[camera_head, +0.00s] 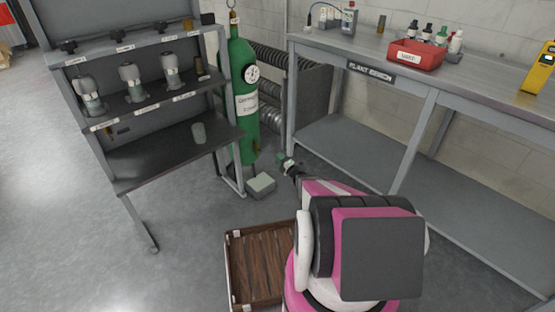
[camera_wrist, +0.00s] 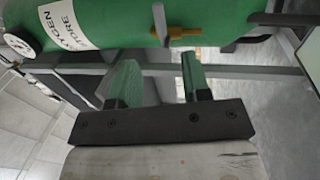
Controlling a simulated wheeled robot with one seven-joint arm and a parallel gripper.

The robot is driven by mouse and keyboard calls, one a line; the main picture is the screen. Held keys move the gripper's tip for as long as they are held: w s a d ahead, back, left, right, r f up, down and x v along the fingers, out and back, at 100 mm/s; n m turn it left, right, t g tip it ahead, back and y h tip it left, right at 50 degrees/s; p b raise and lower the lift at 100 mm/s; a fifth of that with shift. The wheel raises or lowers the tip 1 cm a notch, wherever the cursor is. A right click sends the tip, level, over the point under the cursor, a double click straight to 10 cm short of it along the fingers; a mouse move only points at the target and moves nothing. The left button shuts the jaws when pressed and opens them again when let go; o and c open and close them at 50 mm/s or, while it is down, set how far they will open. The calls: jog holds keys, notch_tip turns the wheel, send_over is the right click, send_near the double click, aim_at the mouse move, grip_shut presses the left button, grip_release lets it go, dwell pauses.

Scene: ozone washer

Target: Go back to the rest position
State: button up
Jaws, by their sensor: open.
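My gripper (camera_head: 284,160) is small in the head view, at the far end of my pink, white and black arm. It points toward the foot of the green gas cylinder (camera_head: 243,95), just to the cylinder's right. In the wrist view, my gripper (camera_wrist: 160,77) shows two green fingers spread apart with nothing between them. The cylinder (camera_wrist: 110,22) lies across the top of that view, with its label, gauge and a brass fitting (camera_wrist: 180,32) beyond the fingertips. The gap to it is hard to judge.
A shelf rack (camera_head: 165,160) with several grey fittings stands left of the cylinder. A workbench (camera_head: 460,80) with a red tray (camera_head: 415,55) stands at right. A small grey box (camera_head: 261,186) and a wooden crate (camera_head: 228,270) are on the floor.

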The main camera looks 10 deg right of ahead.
jog(key=s+d+r+m+g+h, duration=0.1)
jog(key=s+r+m+g+h, duration=0.4)
jog(key=r+m+h, duration=0.7)
jog(key=s+a+r+m+g, duration=0.3)
jog(key=s+r+m+g, duration=0.1)
jog(key=s, duration=0.6)
jog(key=s+a+r+m+g+y, duration=0.1)
jog(key=s+a+r+m+g, duration=0.2)
jog(key=s, duration=0.7)
jog(key=s+a+r+m+g+y, duration=0.1)
jog(key=s+a+r+m+g, duration=0.2)
jog(key=s, duration=0.7)
notch_tip(320, 180, up, 4)
jog(key=shift+s+a+f+m+g, duration=0.3)
jog(key=shift+m+g, duration=0.7)
jog(key=shift+g, duration=0.2)
